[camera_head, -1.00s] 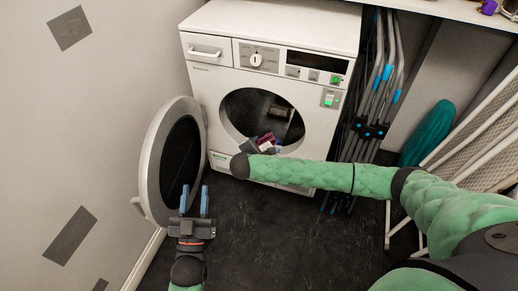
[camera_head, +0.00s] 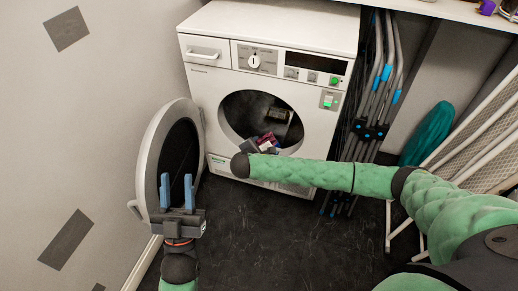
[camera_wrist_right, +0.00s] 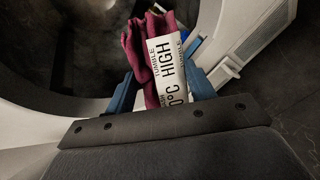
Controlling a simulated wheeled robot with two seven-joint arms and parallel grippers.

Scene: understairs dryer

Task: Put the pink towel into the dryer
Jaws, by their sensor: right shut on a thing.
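The white dryer (camera_head: 222,95) stands against the back wall with its round door (camera_head: 155,145) swung open to the left. My right gripper (camera_head: 266,142) is shut on the pink towel (camera_head: 270,138) at the lower part of the round opening. The right wrist view shows the bunched dark pink cloth (camera_wrist_right: 140,50) between the blue fingers, with a white printed label hanging over it. How far the towel is inside the drum is hard to tell. My left gripper (camera_head: 177,192) is open and empty, with its fingers upright in front of the open door.
Folded metal frames (camera_head: 378,80) lean to the right of the dryer. The dark floor (camera_head: 240,235) in front is clear. A grey wall is at left.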

